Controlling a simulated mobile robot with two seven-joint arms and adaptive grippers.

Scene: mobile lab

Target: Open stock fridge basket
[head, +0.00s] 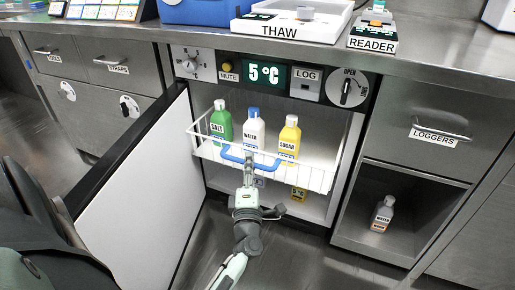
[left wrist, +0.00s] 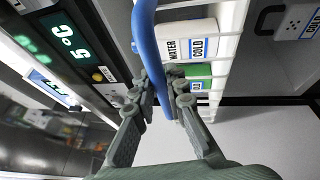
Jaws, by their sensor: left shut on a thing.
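The stock fridge (head: 330,205) stands open under the counter. Its white wire basket (head: 318,180) holds a green SALT bottle (head: 221,122), a white WATER bottle (head: 253,132) with a blue cap and a yellow SUGAR bottle (head: 290,138), all upright. The basket's front appears to stick out of the fridge opening. My left gripper (head: 249,166) is shut on the blue handle (head: 232,156) at the basket's front. In the left wrist view the handle (left wrist: 146,40) passes between the fingers (left wrist: 158,84). My right gripper is not in view.
The fridge door (head: 140,195) is swung open to the left of my left arm. A panel above has a 5 °C display (head: 265,74) and an OPEN dial (head: 346,88). At right, a LOGGERS drawer (head: 430,115) sits above a cubby with a WATER bottle (head: 382,214).

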